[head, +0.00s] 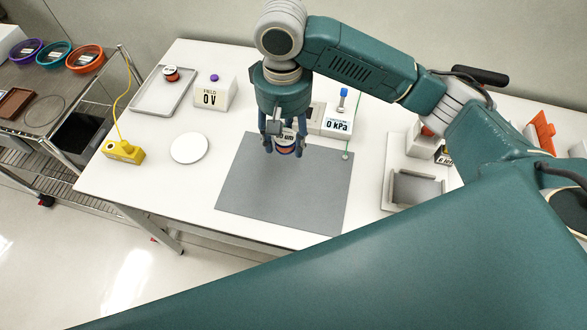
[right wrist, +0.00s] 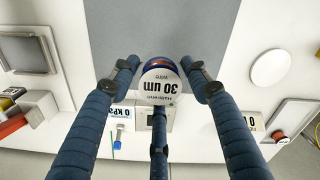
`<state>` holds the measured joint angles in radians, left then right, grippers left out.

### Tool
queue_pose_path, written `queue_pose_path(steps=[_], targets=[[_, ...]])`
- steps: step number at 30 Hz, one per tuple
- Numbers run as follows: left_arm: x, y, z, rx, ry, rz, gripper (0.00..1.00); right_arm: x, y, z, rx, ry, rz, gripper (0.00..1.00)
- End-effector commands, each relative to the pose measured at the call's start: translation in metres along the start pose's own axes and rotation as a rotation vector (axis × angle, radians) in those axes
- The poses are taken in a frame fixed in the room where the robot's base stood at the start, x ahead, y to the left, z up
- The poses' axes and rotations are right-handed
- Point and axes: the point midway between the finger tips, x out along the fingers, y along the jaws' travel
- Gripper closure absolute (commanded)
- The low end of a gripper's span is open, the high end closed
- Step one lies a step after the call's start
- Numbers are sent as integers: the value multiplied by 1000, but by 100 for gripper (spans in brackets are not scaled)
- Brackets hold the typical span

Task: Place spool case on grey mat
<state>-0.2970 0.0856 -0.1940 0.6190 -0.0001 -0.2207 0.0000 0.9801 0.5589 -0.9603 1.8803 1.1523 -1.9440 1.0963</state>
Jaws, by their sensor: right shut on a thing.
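The spool case (head: 285,149) is a small round case with a white top reading "30 um" and a blue and orange side. My right gripper (head: 285,146) points down over the upper part of the grey mat and is shut on the case. In the right wrist view the case (right wrist: 161,86) sits between the gripper's fingers, its label upside down. The grey mat (head: 270,195) lies flat on the white table, otherwise bare. I cannot tell whether the case touches the mat or hangs just above it. My left gripper is not in view.
Left of the mat are a white disc (head: 189,148), a yellow device (head: 123,152) with a cord, and a grey tray (head: 150,105). Behind stand a "0 V" box (head: 213,96) and a "0 kPa" box (head: 338,122). A grey fixture (head: 415,188) stands right of the mat.

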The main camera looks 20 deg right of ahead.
Motion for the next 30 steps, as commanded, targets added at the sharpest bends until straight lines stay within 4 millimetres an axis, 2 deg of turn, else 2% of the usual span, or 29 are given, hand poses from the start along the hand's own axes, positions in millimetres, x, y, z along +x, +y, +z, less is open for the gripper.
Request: queue_pose_path(steps=[4, 10, 18, 24, 30], targets=[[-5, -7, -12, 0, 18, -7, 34, 41, 2, 2, 3, -4, 4, 84], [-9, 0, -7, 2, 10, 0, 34, 87, 2, 1, 3, -3, 3, 84], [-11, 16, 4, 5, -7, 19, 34, 115, 2, 0, 2, 0, 2, 84], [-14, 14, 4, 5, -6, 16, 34, 144, 2, 0, 2, 0, 3, 84], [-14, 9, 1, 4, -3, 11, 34, 150, 2, 0, 1, 3, 1, 84]])
